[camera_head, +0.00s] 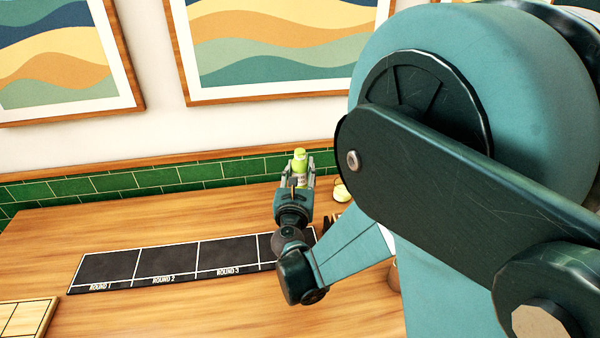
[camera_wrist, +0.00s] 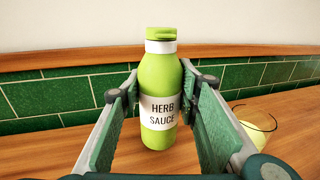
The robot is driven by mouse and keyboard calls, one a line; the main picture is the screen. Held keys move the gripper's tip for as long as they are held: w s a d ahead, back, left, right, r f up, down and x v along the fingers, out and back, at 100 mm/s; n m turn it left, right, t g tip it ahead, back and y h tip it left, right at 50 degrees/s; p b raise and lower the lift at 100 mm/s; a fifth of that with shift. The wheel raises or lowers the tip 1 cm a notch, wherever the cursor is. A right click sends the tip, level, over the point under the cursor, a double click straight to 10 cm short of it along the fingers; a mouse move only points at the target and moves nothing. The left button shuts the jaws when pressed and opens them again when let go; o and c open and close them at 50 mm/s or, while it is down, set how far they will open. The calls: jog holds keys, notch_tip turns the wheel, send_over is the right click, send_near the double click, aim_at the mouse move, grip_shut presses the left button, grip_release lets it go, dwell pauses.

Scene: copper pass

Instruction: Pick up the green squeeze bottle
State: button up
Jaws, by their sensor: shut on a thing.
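The green squeeze bottle (camera_wrist: 158,75) has a white label reading "HERB SAUCE" and a green cap. It is upright in the wrist view, between the two fingers of my gripper (camera_wrist: 161,105), which is shut on it. In the head view the bottle (camera_head: 300,168) shows beyond my gripper (camera_head: 298,182), near the back of the table. Whether its base touches the table is hidden in the head view and hard to tell in the wrist view.
A clear glass with pale yellow contents (camera_wrist: 258,128) stands close to the right of my gripper. A black mat marked in rounds (camera_head: 165,268) lies on the wooden table (camera_head: 180,228). A wooden board (camera_head: 25,318) is at the front left. A green tiled wall (camera_head: 130,180) runs behind.

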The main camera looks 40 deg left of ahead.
aim_at(300, 151)
notch_tip(300, 151, up, 8)
jog(key=shift+r+p, duration=0.1)
jog(key=shift+p, duration=0.9)
jog(key=shift+s+d, duration=0.1)
